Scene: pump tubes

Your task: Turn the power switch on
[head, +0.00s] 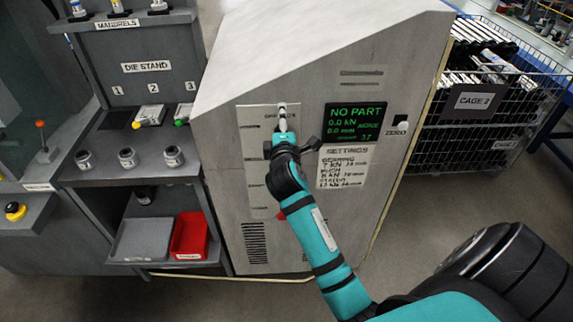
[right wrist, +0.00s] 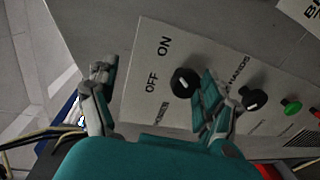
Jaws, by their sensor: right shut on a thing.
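The power switch is a round black knob (right wrist: 183,82) beside the ON and OFF lettering on a pale panel (right wrist: 150,85) in the right wrist view. Its white mark is small, and I cannot tell its setting for certain. My right gripper (head: 283,129) is at the top of the pale control strip (head: 254,150) on the grey machine in the head view, covering most of the knob there. In the right wrist view its fingers (right wrist: 158,80) stand either side of the knob, the right finger close against it. My left gripper is not in view.
A second black knob (right wrist: 253,98), a green button (right wrist: 291,105) and a red button (right wrist: 314,112) lie along the same panel. A lit NO PART display (head: 354,120) is to the right. A die stand (head: 150,68) is left; a wire cage (head: 490,115) is right.

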